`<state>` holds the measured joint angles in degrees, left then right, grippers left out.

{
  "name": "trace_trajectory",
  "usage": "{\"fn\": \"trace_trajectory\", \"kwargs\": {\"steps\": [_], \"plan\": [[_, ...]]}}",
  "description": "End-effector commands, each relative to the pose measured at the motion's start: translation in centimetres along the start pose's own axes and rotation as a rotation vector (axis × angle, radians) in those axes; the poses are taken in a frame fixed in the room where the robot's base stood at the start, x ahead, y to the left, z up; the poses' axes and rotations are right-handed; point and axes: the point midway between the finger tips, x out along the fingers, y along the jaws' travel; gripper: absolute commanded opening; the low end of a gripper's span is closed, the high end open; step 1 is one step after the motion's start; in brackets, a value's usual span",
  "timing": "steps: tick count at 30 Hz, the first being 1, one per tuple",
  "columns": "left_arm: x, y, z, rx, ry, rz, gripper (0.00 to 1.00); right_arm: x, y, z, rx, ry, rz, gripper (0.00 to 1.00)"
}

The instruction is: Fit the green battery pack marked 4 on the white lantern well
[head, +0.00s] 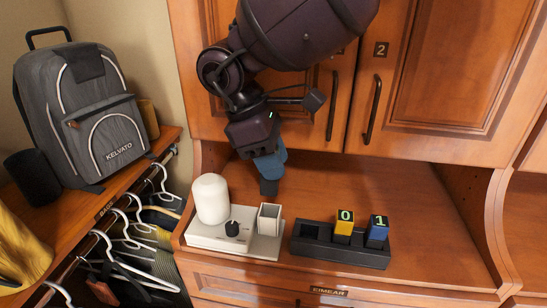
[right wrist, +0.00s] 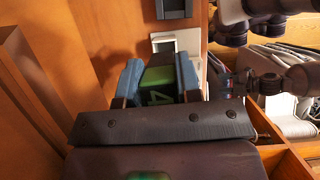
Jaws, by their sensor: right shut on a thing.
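The white lantern base (head: 235,238) stands on the wooden counter, with a white cylinder (head: 211,198), a black knob and an open square well (head: 269,219). The well also shows in the right wrist view (right wrist: 186,41). My right gripper (head: 270,168) points down above and behind the well. In the right wrist view its blue fingers (right wrist: 158,82) are shut on the green battery pack marked 4 (right wrist: 160,77). In the head view only a dark lower end shows below the fingers, apart from the well.
A black holder (head: 340,254) right of the lantern bears a yellow pack marked 0 (head: 344,226) and a blue pack marked 1 (head: 378,231). Cabinet doors (head: 440,80) rise behind. A grey backpack (head: 85,110) and hangers are at left. The counter's right part is clear.

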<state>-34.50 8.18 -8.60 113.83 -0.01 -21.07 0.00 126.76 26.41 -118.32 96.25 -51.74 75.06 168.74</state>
Motion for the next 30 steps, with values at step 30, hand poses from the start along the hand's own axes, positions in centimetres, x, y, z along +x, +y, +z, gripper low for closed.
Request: {"fn": "trace_trajectory", "kwargs": {"steps": [30], "plan": [[0.9, 0.2, 1.5, 0.0, -0.002, 0.0, 0.61, 3.7, 0.0, -1.6, 0.039, 0.002, -0.016, 0.06]]}}
